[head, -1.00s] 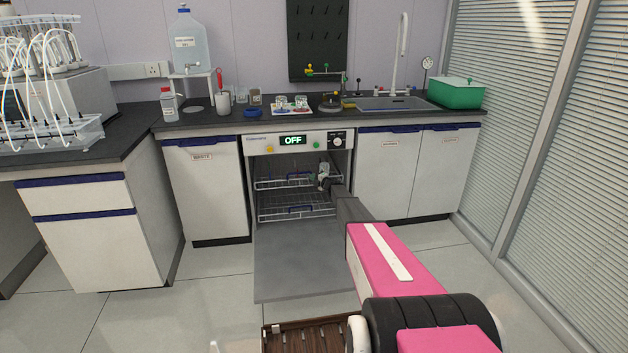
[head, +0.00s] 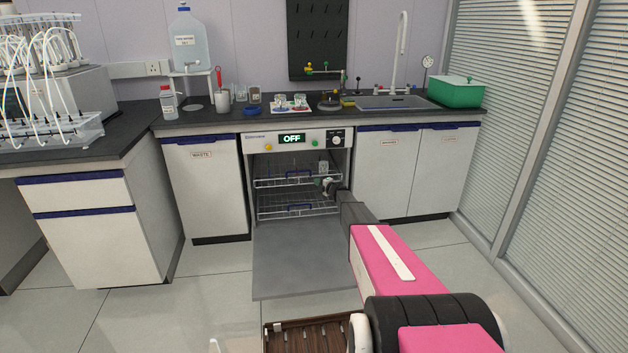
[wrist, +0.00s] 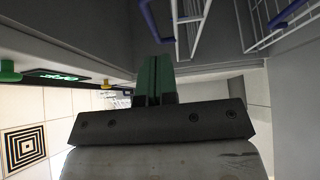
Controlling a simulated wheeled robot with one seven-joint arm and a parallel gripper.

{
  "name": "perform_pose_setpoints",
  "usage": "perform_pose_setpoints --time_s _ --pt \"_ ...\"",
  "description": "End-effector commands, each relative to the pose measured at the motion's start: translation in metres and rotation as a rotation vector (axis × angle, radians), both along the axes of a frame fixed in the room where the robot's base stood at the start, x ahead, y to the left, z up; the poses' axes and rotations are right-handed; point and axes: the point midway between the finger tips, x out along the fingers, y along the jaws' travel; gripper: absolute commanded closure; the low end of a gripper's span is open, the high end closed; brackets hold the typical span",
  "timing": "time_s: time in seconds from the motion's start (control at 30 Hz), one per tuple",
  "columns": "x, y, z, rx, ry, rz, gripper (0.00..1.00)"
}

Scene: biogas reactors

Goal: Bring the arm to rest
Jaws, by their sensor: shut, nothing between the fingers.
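My gripper (head: 328,187) is at the right side of the open washer's mouth, in front of the racks. In the wrist view its green fingers (wrist: 155,78) are pressed together with nothing between them. My arm reaches forward to it over the lowered door. The washer (head: 296,142) reads OFF on its display. Its door (head: 298,268) is folded down flat. A small clear glass vessel (head: 323,166) stands at the right of the upper rack (head: 283,181), just above and apart from my gripper.
The lower rack (head: 285,208) is beneath, and rack wires also show close by in the wrist view (wrist: 187,20). Cabinets flank the washer on both sides. The counter above holds a sink (head: 395,103), a green box (head: 456,93) and glassware. The floor left of the door is clear.

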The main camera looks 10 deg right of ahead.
Motion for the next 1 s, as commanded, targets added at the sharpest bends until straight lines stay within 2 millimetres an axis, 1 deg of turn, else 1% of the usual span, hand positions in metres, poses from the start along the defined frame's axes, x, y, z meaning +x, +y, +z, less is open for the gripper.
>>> perform_pose_setpoints --time_s 0.03,0.1,0.2,0.33,0.47,0.57,0.67,0.77,0.8,0.87,0.9,0.97,1.0 --pt "-0.014 -0.007 0.001 -0.001 0.001 -0.001 1.00" --pt "-0.025 -0.014 0.001 -0.001 0.001 -0.001 1.00" --pt "-0.037 -0.023 0.000 -0.001 0.001 0.000 1.00" --pt "-0.047 -0.028 0.003 0.006 0.006 -0.013 1.00" --pt "-0.062 -0.028 0.015 0.043 0.043 -0.095 1.00" --pt "-0.083 -0.028 0.029 0.103 0.101 -0.212 1.00" --pt "-0.111 -0.032 0.043 0.183 0.183 -0.359 1.00" --pt "-0.146 -0.035 0.053 0.278 0.282 -0.514 1.00" --pt "-0.162 -0.036 0.056 0.318 0.326 -0.577 1.00" --pt "-0.190 -0.037 0.059 0.382 0.398 -0.673 1.00" --pt "-0.209 -0.037 0.060 0.424 0.449 -0.736 1.00" --pt "-0.241 -0.035 0.061 0.486 0.529 -0.827 1.00" --pt "-0.262 -0.034 0.061 0.525 0.584 -0.887 1.00"
